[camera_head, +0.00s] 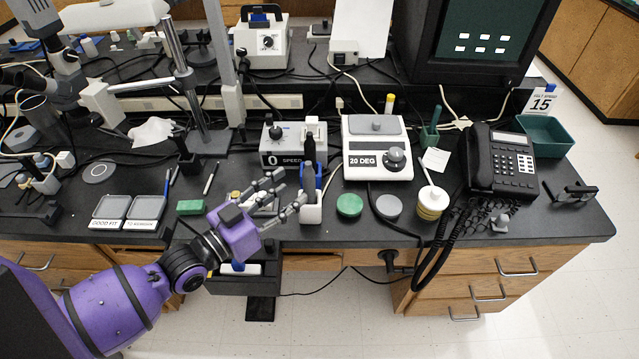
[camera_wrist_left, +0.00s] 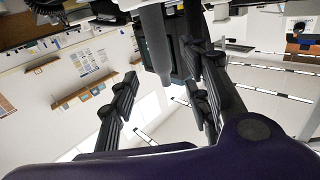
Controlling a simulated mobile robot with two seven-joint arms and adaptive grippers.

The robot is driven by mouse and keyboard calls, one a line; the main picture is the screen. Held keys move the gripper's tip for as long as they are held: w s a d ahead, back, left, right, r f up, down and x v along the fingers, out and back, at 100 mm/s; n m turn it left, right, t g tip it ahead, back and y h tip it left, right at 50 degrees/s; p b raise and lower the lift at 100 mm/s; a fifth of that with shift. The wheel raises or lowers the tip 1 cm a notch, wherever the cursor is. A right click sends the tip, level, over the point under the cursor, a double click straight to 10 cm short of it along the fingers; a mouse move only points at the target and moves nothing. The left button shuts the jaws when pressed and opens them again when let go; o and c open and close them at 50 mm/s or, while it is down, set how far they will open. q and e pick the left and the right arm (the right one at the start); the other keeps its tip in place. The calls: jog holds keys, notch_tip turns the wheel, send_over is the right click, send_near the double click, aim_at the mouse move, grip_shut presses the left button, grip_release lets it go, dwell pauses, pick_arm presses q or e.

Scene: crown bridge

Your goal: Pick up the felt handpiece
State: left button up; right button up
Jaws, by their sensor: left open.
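A slim upright tool with a black upper part (camera_head: 309,149) stands in a blue and white holder (camera_head: 311,213) near the bench's front edge. It looks like a handpiece, but I cannot make out a felt tip. My left gripper (camera_head: 290,190) is open, just left of this holder, with its fingers pointing toward it. I cannot tell whether they touch it. In the left wrist view, a grey cylinder (camera_wrist_left: 155,45) shows beyond and between the spread fingers; I cannot tell whether it is the handpiece. My right gripper is not in view.
A speed control box (camera_head: 282,158) stands behind the holder. A green disc (camera_head: 349,206) and a grey disc (camera_head: 389,206) lie to its right. Beyond are a white 20 DEG unit (camera_head: 377,165) and a black telephone (camera_head: 502,178). Cables hang over the front edge.

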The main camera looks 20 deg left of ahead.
aim_at(304, 181)
pick_arm(q)
jog(key=shift+w+d+r, duration=0.15)
jog(key=shift+w+d, duration=0.2)
jog(key=shift+w, duration=0.3)
jog(key=x, duration=0.3)
jog(key=p+x, duration=0.1)
jog(key=shift+w+d+f, duration=0.1)
jog(key=shift+w+f, duration=0.15)
jog(key=shift+w, duration=0.15)
jog(key=shift+w+d+f, duration=0.1)
jog(key=shift+w+d, duration=0.1)
jog(key=shift+w, duration=0.2)
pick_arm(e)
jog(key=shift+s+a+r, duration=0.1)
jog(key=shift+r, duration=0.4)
pick_arm(q)
jog(key=shift+c, duration=1)
jog(key=c, duration=0.8)
grip_shut()
